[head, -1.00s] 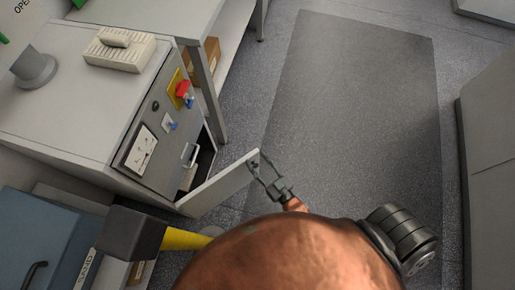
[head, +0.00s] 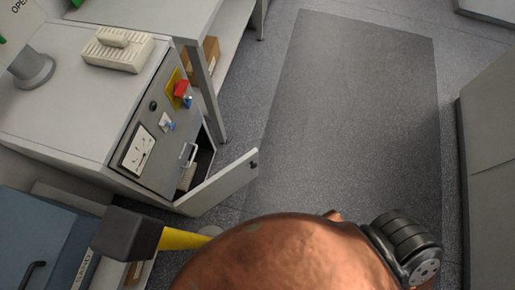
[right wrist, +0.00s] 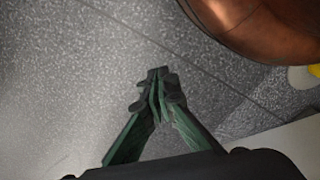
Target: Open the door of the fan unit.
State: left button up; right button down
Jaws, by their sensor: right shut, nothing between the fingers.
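The fan unit (head: 72,84) is a grey cabinet at the left of the head view. Its front panel carries a dial gauge (head: 138,151), a red stop knob (head: 181,89) and small switches. The door (head: 218,187) below the panel stands swung out over the floor, with a dark opening behind it. A small dark latch sits near the door's free edge. My right gripper (right wrist: 158,88) is shut and empty over bare grey floor in the right wrist view, and the head view does not show it. My left gripper is not in view.
A white handle (head: 189,154) sits near the opening. A beige block (head: 117,48) lies on the cabinet top. A table (head: 205,90) stands behind. The dark floor mat (head: 350,110) is clear.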

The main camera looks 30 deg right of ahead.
aim_at(207, 195)
jog(key=z, duration=0.45)
jog(key=k, duration=1.1)
jog(key=u, duration=0.65)
jog(key=i, duration=0.4)
jog(key=u, duration=0.05)
